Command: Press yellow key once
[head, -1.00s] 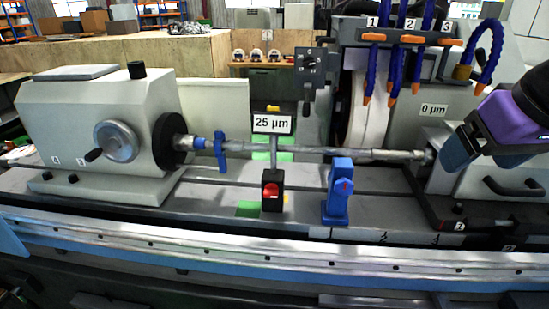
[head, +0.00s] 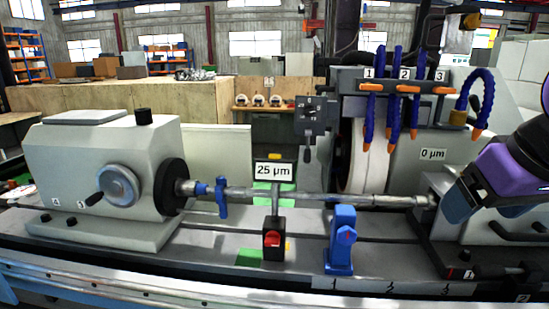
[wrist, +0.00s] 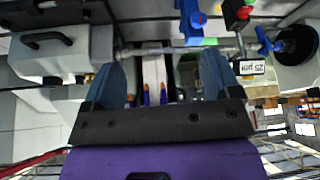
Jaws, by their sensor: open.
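My gripper (head: 456,208) is at the right, in front of the right end of the machine, well apart from that patch. In the wrist view my gripper (wrist: 163,72) has its two blue-grey fingers spread wide with nothing held between them.
A long shaft (head: 330,197) runs between the left headstock (head: 100,178) and the right side. A blue stand (head: 341,240) and a black block with a red face (head: 273,240) stand below it. Blue coolant hoses (head: 370,110) hang before the grinding wheel (head: 352,150).

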